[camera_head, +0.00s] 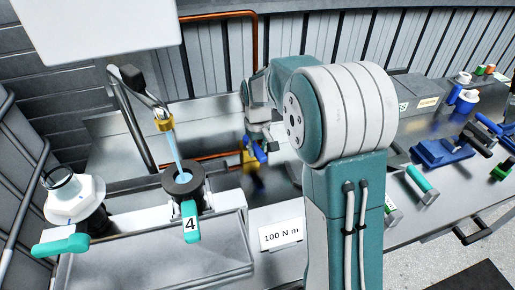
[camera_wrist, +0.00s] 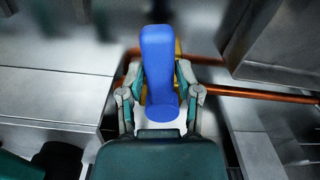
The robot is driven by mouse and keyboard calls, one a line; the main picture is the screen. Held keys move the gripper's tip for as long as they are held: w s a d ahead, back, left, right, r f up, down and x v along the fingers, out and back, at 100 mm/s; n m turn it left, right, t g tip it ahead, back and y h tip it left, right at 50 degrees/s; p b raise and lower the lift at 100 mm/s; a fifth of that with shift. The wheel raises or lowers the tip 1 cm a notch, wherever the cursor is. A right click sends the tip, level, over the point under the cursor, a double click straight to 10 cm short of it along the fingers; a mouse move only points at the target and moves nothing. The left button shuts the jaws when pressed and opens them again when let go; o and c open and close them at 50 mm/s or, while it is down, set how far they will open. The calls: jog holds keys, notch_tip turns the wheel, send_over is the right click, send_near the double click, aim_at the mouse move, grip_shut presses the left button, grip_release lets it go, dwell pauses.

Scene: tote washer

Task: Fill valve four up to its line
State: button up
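Valve four (camera_head: 184,183) is a dark ring-topped body with a teal handle (camera_head: 191,222) marked "4", at the left in the head view. A pale blue stream of water (camera_head: 175,145) runs from the brass-tipped spout (camera_head: 163,121) into its opening. The water level and the line inside cannot be made out. My gripper (camera_head: 257,143) is at the blue tap lever (camera_head: 258,153) on a yellow body, behind my arm. In the wrist view the blue lever (camera_wrist: 159,65) stands between my gripper's fingers (camera_wrist: 160,85), which close against both sides of it.
A white-topped valve with a teal handle (camera_head: 63,245) stands left of valve four. A metal trough (camera_head: 165,262) lies in front, with a "100 N m" sign (camera_head: 281,234) beside it. A copper pipe (camera_head: 254,45) runs behind. Blue fixtures (camera_head: 442,152) occupy the right bench.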

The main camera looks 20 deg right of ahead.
grip_shut()
jog(key=shift+s+a+m, duration=0.1)
jog(key=shift+a+m, duration=0.5)
jog(key=shift+m, duration=0.7)
jog(key=o, duration=0.8)
grip_release()
notch_tip(320, 180, up, 12)
jog(key=shift+a+f, duration=0.1)
